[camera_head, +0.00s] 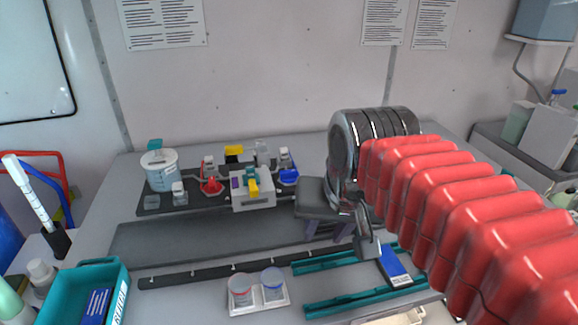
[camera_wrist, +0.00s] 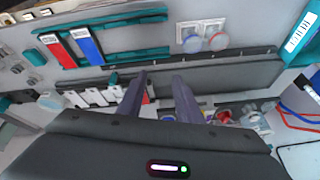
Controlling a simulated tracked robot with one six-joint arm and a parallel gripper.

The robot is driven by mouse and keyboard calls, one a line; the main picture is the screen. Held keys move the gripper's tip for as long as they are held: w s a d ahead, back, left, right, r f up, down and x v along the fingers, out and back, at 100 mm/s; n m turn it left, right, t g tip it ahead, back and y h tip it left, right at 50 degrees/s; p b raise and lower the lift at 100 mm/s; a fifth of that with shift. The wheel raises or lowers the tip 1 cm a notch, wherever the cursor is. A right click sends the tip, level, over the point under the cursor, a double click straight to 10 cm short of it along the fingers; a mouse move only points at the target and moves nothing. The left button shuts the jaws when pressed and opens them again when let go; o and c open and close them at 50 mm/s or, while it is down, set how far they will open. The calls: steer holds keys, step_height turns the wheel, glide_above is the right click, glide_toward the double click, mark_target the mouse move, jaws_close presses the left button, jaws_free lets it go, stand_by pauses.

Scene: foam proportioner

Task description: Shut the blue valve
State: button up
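The blue valve (camera_head: 289,176) sits at the right end of the dark fitting board at the back of the bench. A clear-topped fitting stands directly behind its handle. My gripper (camera_head: 327,232) is in front of the valve and to its right, over the bench and apart from the valve. In the wrist view, the two fingers of my gripper (camera_wrist: 158,90) stand apart with nothing held between them. The red valve (camera_head: 211,185) is on the same board, left of the grey block (camera_head: 252,190) with yellow and teal parts.
A white tub (camera_head: 160,171) stands at the board's left end. A white tray with red and blue caps (camera_head: 258,304) lies in front, beside teal rails (camera_head: 320,262). A teal bin (camera_head: 62,290) is at the front left.

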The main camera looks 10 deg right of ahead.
steer(key=w+r+m+g, duration=0.1)
steer(key=w+r+m, duration=0.2)
steer(key=w+r, duration=0.35)
step_height(320, 180, up, 3)
steer(key=m+g, duration=0.4)
steer(key=m, duration=0.8)
glide_above(290, 171)
steer(key=shift+f, duration=6.85)
